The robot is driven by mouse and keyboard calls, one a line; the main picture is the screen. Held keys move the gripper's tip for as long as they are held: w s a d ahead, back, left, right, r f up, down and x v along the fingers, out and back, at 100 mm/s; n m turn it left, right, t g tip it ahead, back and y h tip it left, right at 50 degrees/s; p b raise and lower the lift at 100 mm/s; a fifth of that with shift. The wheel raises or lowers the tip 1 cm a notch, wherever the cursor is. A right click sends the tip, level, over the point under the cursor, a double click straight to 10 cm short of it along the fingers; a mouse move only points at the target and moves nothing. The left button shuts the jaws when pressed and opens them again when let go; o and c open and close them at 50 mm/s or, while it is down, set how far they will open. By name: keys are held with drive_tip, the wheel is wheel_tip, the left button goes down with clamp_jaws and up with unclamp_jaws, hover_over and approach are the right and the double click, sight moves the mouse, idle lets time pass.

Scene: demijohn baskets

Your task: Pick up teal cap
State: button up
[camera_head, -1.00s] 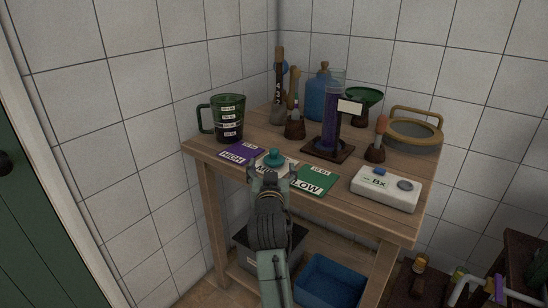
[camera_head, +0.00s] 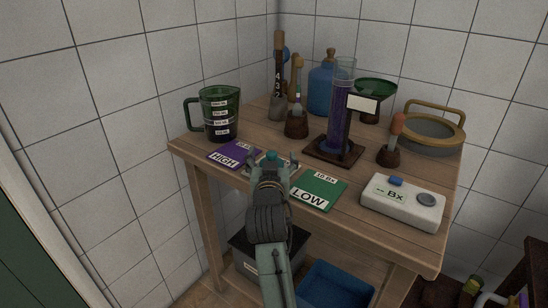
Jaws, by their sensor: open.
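The teal cap (camera_head: 271,156) shows between the fingers of my gripper (camera_head: 272,161), near the front edge of the wooden table. My gripper is open, one finger on each side of the cap, and it hides the lower part of the cap and most of the card under it. I cannot tell whether the fingers touch the cap.
A purple HIGH card (camera_head: 234,154) lies to the left and a green LOW card (camera_head: 318,189) to the right. A green jug (camera_head: 219,115) stands at the left, a cylinder on a dark stand (camera_head: 334,150) behind, and a white meter (camera_head: 402,202) at the right.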

drive_tip(key=shift+w+a+f, duration=0.1)
drive_tip(key=shift+w, duration=0.4)
drive_tip(key=shift+s+r, duration=0.2)
drive_tip(key=shift+s, duration=0.05)
drive_tip(key=shift+f, duration=0.1)
drive_tip(key=c, duration=1.7)
